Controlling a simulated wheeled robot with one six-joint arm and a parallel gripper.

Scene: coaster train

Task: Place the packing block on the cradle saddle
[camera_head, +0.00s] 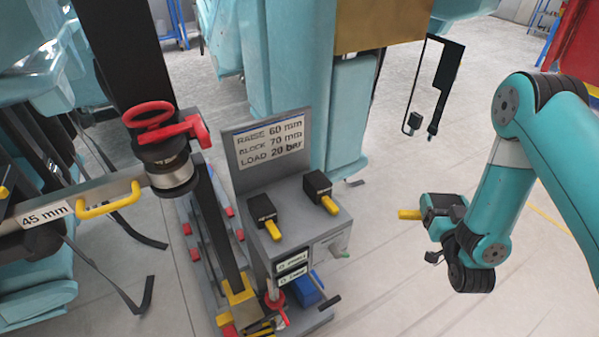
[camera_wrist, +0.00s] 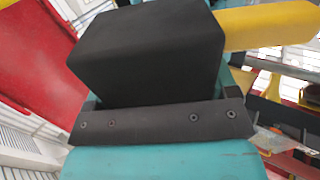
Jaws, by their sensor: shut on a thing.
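My gripper (camera_head: 432,216) is at the right in the head view, shut on a packing block. The block is black with a yellow handle (camera_head: 409,214) that points left, and is held in the air clear of the cart. In the wrist view the black packing block (camera_wrist: 148,52) fills the upper middle, with its yellow handle to the right. Its underside is hidden by my gripper. I cannot tell for certain which part is the cradle saddle.
A grey cart (camera_head: 330,226) carries two more black blocks (camera_head: 262,208) (camera_head: 317,184) with yellow handles. A sign (camera_head: 270,141) reads raise 60 mm, block 70 mm, load 20 bar. A red handwheel (camera_head: 149,115) and a bar labelled 45 mm (camera_head: 45,214) are at left. Floor between cart and gripper is clear.

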